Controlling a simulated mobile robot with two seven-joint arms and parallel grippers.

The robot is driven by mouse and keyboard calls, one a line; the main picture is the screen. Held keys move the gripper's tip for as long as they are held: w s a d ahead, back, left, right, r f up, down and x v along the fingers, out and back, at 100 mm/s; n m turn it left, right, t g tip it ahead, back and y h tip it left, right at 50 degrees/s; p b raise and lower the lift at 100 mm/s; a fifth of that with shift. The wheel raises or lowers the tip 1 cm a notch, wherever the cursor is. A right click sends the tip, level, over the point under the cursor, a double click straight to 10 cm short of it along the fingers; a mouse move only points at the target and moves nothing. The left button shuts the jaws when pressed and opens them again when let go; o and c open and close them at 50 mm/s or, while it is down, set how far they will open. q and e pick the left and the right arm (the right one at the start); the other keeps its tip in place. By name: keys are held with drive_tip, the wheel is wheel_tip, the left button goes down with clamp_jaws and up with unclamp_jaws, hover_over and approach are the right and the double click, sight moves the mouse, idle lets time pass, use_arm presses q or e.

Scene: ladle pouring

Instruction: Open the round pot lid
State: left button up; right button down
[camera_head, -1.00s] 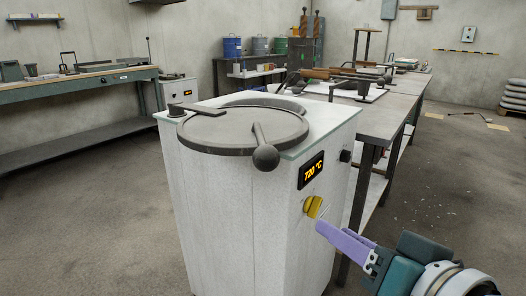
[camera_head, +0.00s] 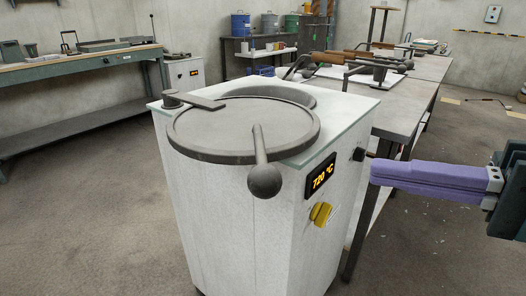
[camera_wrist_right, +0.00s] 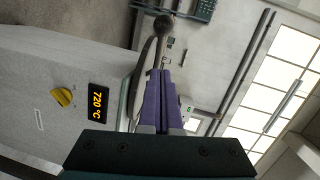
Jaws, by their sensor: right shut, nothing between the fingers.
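The round grey pot lid (camera_head: 215,128) lies on top of the white furnace (camera_head: 250,225), turned a little off the dark round opening rim behind it. A pivot arm holds it at the back left. Its handle ends in a dark ball knob (camera_head: 264,181) that overhangs the front edge. The knob also shows in the right wrist view (camera_wrist_right: 164,26), beyond my fingertips. My right gripper (camera_head: 374,172), with purple fingers, is shut and empty, to the right of the furnace and apart from the knob. My left gripper is not in view.
The furnace front has a 720 °C display (camera_head: 320,174) and a yellow dial (camera_head: 320,214). A grey workbench (camera_head: 410,110) with ladle-like tools stands behind it on the right. Another bench (camera_head: 80,64) stands at the left. The floor at the left is clear.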

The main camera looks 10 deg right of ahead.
drive_tip(key=w+a+f+p, duration=0.1)
drive_tip(key=w+a, duration=0.2)
drive_tip(key=a, duration=0.4)
drive_tip(key=shift+w+a+f, duration=0.2)
drive_tip(key=shift+a+f, duration=0.05)
drive_tip(key=shift+a, duration=0.1)
